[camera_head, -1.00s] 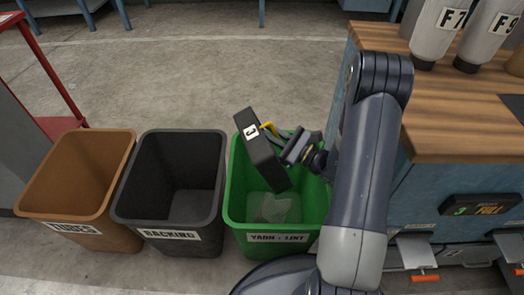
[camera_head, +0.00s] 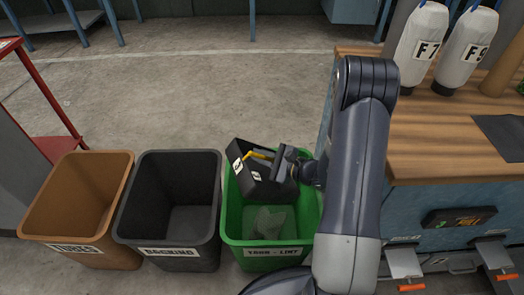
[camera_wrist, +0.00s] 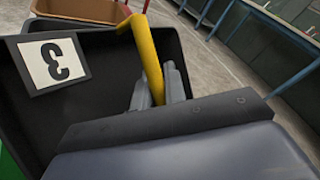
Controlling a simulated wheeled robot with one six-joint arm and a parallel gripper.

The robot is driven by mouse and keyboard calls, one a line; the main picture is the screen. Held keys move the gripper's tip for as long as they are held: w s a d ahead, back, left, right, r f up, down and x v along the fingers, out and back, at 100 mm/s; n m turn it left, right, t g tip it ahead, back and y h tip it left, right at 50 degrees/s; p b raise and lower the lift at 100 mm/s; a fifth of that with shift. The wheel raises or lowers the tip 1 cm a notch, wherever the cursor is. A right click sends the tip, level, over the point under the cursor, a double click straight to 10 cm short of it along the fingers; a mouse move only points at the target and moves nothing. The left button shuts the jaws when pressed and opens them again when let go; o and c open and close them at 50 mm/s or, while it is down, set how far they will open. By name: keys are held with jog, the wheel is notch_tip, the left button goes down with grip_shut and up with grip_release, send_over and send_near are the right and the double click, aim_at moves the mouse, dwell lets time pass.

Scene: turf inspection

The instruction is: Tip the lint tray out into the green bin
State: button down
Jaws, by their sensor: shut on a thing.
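The lint tray (camera_head: 273,188) is a black box with a yellow handle (camera_head: 258,155) and white number labels. It is tilted and hangs in and over the back of the green bin (camera_head: 231,220), labelled for yarn and lint. A pale, wispy clump (camera_head: 268,219) lies in the bin below it. My gripper (camera_head: 281,165) is shut on the tray's handle. In the wrist view the fingers (camera_wrist: 160,88) close around the yellow handle (camera_wrist: 146,50), beside a "3" label on the tray (camera_wrist: 95,95). I cannot tell whether anything is left inside the tray.
A black bin (camera_head: 128,215) labelled for backing and a brown bin (camera_head: 45,215) labelled for tubes stand to the left. A wood-topped workbench (camera_head: 440,150) with white F-labelled cones (camera_head: 420,45) is close on the right. The floor behind the bins is clear.

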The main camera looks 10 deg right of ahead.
jog(key=shift+a+f+n+g+h+p, duration=0.1)
jog(key=shift+a+n+g+h+p, duration=0.15)
jog(key=shift+n+g+h+p, duration=0.4)
jog(key=shift+f+n+t+h+b, duration=0.25)
jog(key=shift+f+n+h+b, duration=0.15)
jog(key=shift+f+b, duration=0.6)
jog(key=shift+f+n+h+b, duration=0.45)
jog(key=shift+b, duration=0.75)
jog(key=f+n+h+b, duration=0.1)
jog(key=b, duration=0.2)
jog(key=shift+f+h, duration=0.15)
jog(key=shift+h, duration=0.15)
jog(key=shift+d+f+n+h+b, duration=0.15)
jog(key=shift+n+h+b, duration=0.15)
jog(key=shift+b, duration=0.35)
